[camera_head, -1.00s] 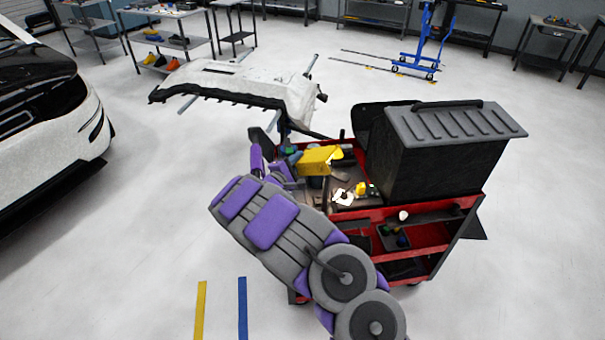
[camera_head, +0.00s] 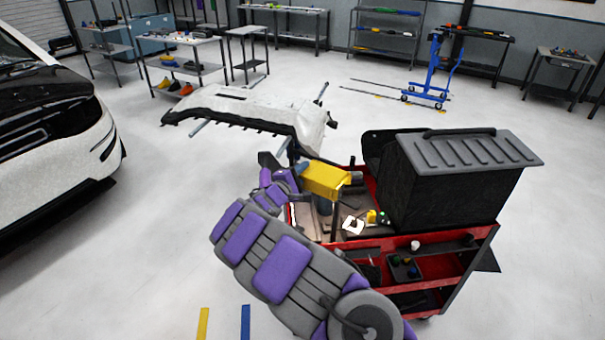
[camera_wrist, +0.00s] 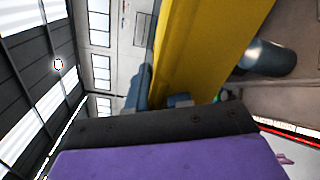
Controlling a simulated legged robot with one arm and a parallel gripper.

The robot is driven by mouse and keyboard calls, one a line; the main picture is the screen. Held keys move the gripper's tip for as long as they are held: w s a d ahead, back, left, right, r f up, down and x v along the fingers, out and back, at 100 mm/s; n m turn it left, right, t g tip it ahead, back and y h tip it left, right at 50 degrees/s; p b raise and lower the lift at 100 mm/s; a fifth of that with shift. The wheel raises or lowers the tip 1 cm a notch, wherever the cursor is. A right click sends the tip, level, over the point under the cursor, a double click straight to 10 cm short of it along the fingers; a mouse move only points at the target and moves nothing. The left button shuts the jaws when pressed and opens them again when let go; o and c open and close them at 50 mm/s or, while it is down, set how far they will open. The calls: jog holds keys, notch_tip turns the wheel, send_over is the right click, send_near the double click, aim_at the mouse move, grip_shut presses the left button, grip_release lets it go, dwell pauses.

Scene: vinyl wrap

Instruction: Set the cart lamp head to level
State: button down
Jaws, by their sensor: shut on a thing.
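The yellow cart lamp head (camera_head: 327,178) is above the left part of the red tool cart (camera_head: 440,236). Its long yellow body slopes down to the right in the head view. In the wrist view the yellow lamp head (camera_wrist: 205,45) runs diagonally close past my gripper. My gripper (camera_head: 292,174) is at the lamp head's left end, beside a blue-grey part, and is shut on the lamp head. The wrist view shows one dark, purple-backed finger (camera_wrist: 160,125) across the bottom. The exact contact is hidden behind this finger and my arm.
A large black case with a grey ribbed lid (camera_head: 465,148) fills the cart's right side. Small items lie on the cart top. A white bumper on a stand (camera_head: 260,112) is behind, and a white car (camera_head: 60,130) is at left.

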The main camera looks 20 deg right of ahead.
jog(key=shift+d+r, duration=0.1)
jog(key=shift+r, duration=0.15)
jog(key=c, duration=1.5)
grip_release()
jog(key=shift+s+r, duration=0.1)
jog(key=p+v, duration=0.1)
jog(key=v, duration=0.7)
jog(key=p+v, duration=0.2)
jog(key=v, duration=0.7)
jog(key=shift+f, duration=0.2)
jog(key=shift+a, duration=0.3)
